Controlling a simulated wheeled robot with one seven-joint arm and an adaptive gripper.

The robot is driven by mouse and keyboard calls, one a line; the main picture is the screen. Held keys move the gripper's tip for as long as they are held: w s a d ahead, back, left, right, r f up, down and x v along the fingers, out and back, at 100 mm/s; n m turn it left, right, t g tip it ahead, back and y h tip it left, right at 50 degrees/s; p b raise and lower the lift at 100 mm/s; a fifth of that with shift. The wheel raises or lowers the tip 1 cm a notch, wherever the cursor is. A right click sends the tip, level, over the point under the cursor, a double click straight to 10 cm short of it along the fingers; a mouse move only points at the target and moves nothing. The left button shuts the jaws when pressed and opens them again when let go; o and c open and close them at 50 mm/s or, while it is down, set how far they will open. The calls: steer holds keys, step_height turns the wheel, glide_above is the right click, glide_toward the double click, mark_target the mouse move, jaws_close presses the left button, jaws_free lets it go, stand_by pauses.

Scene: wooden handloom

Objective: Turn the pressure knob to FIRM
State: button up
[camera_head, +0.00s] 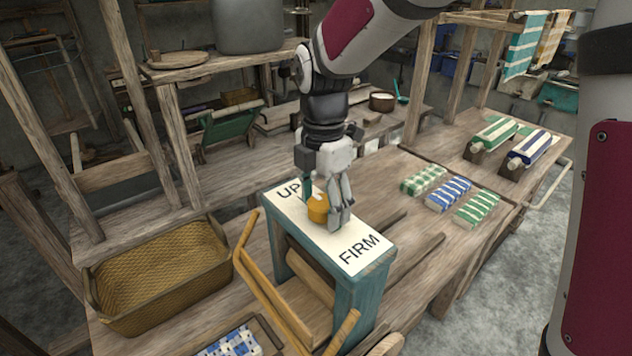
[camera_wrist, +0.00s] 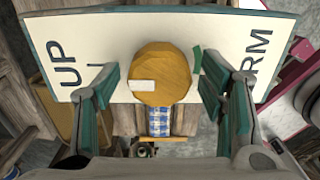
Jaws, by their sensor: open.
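The pressure knob (camera_head: 318,208) is a round yellow-brown wooden knob on a cream label plate (camera_head: 353,254) atop a teal stand. The plate reads UP at one end and FIRM at the other. In the wrist view the knob (camera_wrist: 161,74) sits between the words, with a white mark on its lower left, toward UP. A small green mark (camera_wrist: 197,60) is on the plate just right of the knob. My gripper (camera_head: 325,200) is over the knob from above. In the wrist view its open fingers (camera_wrist: 163,100) stand apart on either side of the knob, with gaps showing.
A woven basket (camera_head: 160,292) stands left of the teal stand (camera_head: 366,297). A wooden frame with an orange-brown bar (camera_head: 268,290) is close in front. Folded striped cloths (camera_head: 450,193) and cloth rolls (camera_head: 530,146) lie on the table to the right.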

steer(key=shift+c, duration=0.3)
steer(key=c, duration=1.1)
